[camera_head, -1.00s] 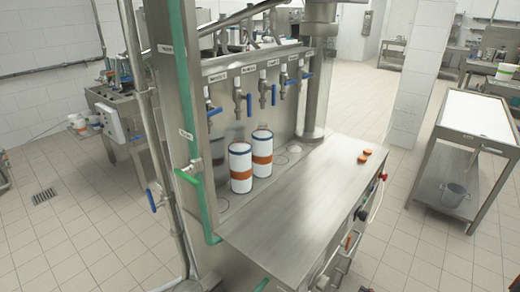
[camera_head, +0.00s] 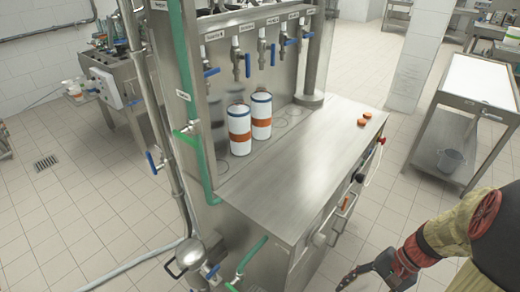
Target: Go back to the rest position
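My gripper (camera_head: 366,280) is at the bottom edge of the head view, right of the cup filler (camera_head: 290,170) and apart from it. Its dark fingers are partly cut off by the frame edge, so I cannot tell whether it is open or shut. My arm comes in from the lower right corner. Two white cups with orange bands and blue rims, a left one (camera_head: 239,141) and a right one (camera_head: 261,104), stand upright side by side on the filler, below its blue-handled taps (camera_head: 249,66).
Two small orange discs (camera_head: 364,117) lie on the steel top, which is otherwise clear. A white-topped table (camera_head: 478,82) with a bucket (camera_head: 449,160) below stands at the right. A tiled pillar (camera_head: 415,60) stands behind. Tiled floor is free between filler and table.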

